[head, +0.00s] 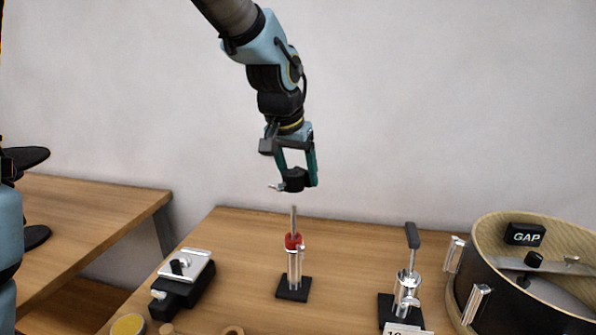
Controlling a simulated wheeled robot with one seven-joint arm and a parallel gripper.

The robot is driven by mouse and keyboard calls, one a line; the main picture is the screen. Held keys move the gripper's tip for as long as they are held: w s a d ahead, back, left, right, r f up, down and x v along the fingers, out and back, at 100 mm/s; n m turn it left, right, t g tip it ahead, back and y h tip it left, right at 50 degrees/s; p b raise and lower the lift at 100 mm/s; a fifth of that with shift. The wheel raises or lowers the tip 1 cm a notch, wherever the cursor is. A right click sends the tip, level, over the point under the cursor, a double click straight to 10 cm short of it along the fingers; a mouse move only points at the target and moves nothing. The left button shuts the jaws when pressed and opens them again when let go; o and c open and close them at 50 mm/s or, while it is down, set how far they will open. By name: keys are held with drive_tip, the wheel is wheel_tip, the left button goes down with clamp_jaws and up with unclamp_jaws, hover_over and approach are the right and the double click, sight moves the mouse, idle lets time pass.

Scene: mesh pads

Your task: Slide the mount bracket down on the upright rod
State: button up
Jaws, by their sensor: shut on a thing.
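My gripper (296,176) is in the air above the table, shut on a small black mount bracket (294,182) with a silver screw sticking out to its left. The upright rod (293,219) stands below it, thin and silver, with a red collar (293,241) and a thicker silver post on a black square base (293,289). The bracket is above the rod's tip and apart from it in this view. The bracket's hole is too small to make out.
A black and silver device (183,283) lies left of the rod. A silver clamp stand (406,290) with a dark handle stands to the right. A large drum (482,262) with a "GAP" block (525,234) is at far right. A wooden ring (233,330) lies at the front.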

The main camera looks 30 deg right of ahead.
drive_tip(key=shift+f+b, duration=4.35)
drive_tip(key=shift+f, duration=1.6)
drive_tip(key=o, duration=1.5)
drive_tip(key=b+v, duration=0.1)
drive_tip(key=v, duration=0.9)
drive_tip(key=shift+s+a+r, duration=0.15)
drive_tip(key=shift+r, duration=0.2)
